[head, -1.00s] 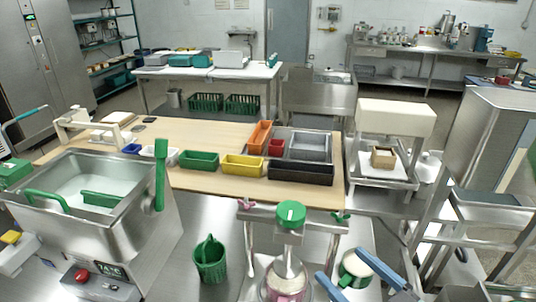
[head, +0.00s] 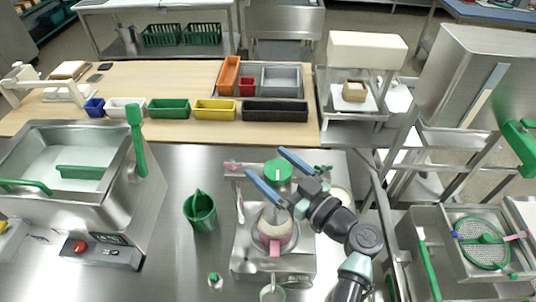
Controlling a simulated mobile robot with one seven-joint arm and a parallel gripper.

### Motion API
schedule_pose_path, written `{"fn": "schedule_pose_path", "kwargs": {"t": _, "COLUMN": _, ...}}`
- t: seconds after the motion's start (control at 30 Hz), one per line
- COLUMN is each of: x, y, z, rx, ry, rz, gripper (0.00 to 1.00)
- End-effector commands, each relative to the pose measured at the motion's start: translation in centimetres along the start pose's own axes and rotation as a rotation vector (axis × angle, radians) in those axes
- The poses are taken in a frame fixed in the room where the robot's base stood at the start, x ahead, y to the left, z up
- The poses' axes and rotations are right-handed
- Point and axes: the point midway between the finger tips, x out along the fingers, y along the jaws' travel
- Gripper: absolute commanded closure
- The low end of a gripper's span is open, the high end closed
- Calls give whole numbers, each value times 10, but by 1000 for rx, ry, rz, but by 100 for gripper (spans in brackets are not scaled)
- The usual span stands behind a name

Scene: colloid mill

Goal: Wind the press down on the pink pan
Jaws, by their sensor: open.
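The press stands on the steel counter at bottom centre in the head view, with a round green knob (head: 278,172) at its top. The pink pan (head: 283,243) sits low in the press, below a pale round part. A pink tab shows at its front. My gripper (head: 265,162) is open, its two blue fingers spread on either side of the green knob in the picture. It looks empty. I cannot tell how far above the knob the fingers are, or whether they touch it. The hand hides part of the press's right side.
A green jug (head: 200,213) stands left of the press, and a steel tank (head: 62,165) with green handles is farther left. Coloured bins line the wooden table (head: 180,80) behind. Steel frames and a basket (head: 484,245) crowd the right side.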

Motion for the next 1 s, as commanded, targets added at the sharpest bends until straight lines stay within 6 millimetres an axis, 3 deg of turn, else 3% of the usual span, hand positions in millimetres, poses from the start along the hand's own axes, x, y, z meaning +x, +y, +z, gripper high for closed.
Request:
{"fn": "schedule_pose_path", "kwargs": {"t": 0.17, "x": 13, "y": 0, "z": 0, "rx": 0, "ry": -1, "rz": 0, "gripper": 0}}
{"fn": "schedule_pose_path", "kwargs": {"t": 0.47, "x": 14, "y": 0, "z": 0, "rx": 0, "ry": -1, "rz": 1, "gripper": 2}}
{"fn": "schedule_pose_path", "kwargs": {"t": 0.9, "x": 14, "y": 0, "z": 0, "rx": 0, "ry": -1, "rz": 1, "gripper": 81}}
{"fn": "schedule_pose_path", "kwargs": {"t": 1.0, "x": 14, "y": 0, "z": 1, "rx": 0, "ry": -1, "rz": 2, "gripper": 82}}
